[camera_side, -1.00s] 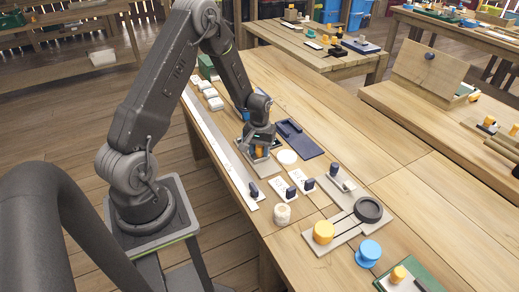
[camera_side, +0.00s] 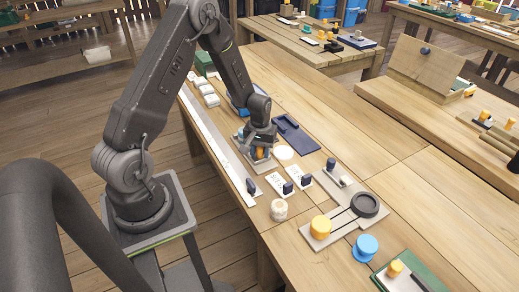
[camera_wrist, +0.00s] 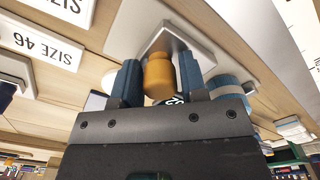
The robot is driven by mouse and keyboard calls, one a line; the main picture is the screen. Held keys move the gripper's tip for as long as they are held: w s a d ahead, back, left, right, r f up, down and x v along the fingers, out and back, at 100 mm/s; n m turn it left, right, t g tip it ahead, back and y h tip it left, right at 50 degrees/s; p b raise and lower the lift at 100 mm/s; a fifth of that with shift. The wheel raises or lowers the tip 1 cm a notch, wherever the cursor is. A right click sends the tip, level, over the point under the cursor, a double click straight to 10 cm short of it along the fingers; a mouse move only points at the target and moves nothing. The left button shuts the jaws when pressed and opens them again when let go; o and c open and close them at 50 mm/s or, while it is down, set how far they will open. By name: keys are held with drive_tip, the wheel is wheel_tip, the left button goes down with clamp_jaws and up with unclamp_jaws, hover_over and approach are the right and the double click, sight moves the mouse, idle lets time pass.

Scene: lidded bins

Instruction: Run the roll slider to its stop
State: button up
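An orange bottle-shaped knob (camera_wrist: 159,76) stands on a small pale plate (camera_wrist: 178,38) in the wrist view. In the side view, the knob (camera_side: 261,153) is partly hidden under my gripper (camera_side: 262,150). My gripper (camera_wrist: 159,84) is down over the knob, with one blue finger on each side. The fingers are very near the knob; I cannot tell whether they press on it. No label in view reads as roll, so I cannot confirm that this is the roll slider. Its stop is not clearly visible.
White plates with navy knobs (camera_side: 288,188) stand nearby, one side of a long white rail (camera_side: 215,140). A white disc (camera_side: 284,153) and navy tray (camera_side: 297,138) lie close to my gripper. A grey plate with a yellow knob (camera_side: 320,227) is nearer the camera.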

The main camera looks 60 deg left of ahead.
drive_tip(key=shift+o, duration=1.4)
wheel_tip(320, 180, up, 14)
drive_tip(key=s+d+r+m+t, duration=0.2)
drive_tip(key=d+r, duration=0.5)
drive_tip(key=r, duration=0.1)
drive_tip(key=s+d+r+m+t, duration=0.1)
drive_tip(key=s+d+r+m, duration=0.2)
drive_tip(key=s+d, duration=0.3)
drive_tip(key=s+d+r+m+t, duration=0.2)
drive_tip(key=s+d+r+m, duration=0.2)
drive_tip(key=s, duration=0.5)
drive_tip(key=shift+d+r+t, duration=0.3)
drive_tip(key=shift+d+r, duration=0.6)
